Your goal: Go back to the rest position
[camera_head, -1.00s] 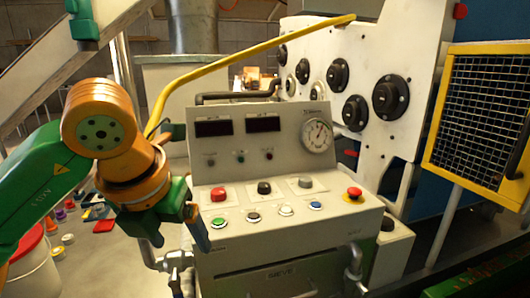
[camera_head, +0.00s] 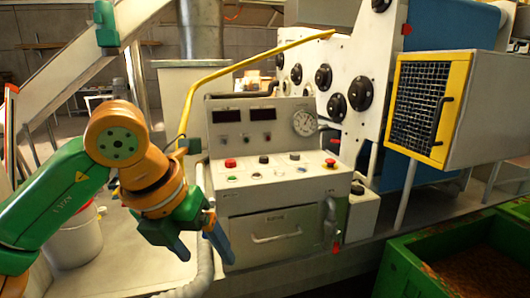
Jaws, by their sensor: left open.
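My left arm comes in from the left in green and orange. Its left gripper (camera_head: 212,232) hangs in front of the left side of the control console (camera_head: 290,194), with blue finger tips pointing down and to the right. It is open and I see nothing held in it. The console has a red button, a black button, an emergency stop (camera_head: 330,163), a round gauge (camera_head: 303,123) and two dark displays. A drawer with a handle (camera_head: 277,237) is below. My right gripper is not in view.
A green crate (camera_head: 400,255) stands at the lower right. A yellow-framed mesh guard (camera_head: 462,84) juts out at the right. A white bucket (camera_head: 75,240) is behind my left arm. A yellow rail (camera_head: 245,62) slopes above the console.

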